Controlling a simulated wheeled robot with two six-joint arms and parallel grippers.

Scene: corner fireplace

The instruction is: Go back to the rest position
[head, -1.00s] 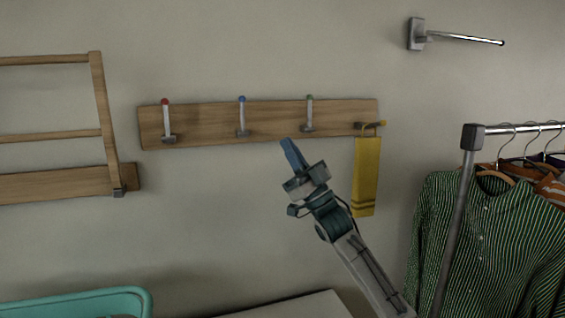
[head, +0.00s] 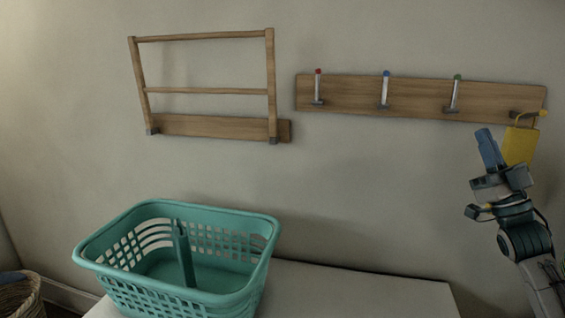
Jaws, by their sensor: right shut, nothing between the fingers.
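My right gripper (head: 487,146) is at the right edge of the head view, pointing up in front of the wall. Its blue fingers are together with nothing between them. A yellow towel (head: 521,146) hangs from the rightmost hook of a wooden hook rail (head: 420,98). The gripper partly overlaps the towel in the picture; I cannot tell whether they touch. My left gripper is not in view.
A turquoise laundry basket (head: 255,222) stands on a pale surface (head: 350,290) at lower left, with a dark upright piece inside. A wooden wall rack (head: 205,91) hangs above it. A wicker basket (head: 28,297) is at the lower left corner.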

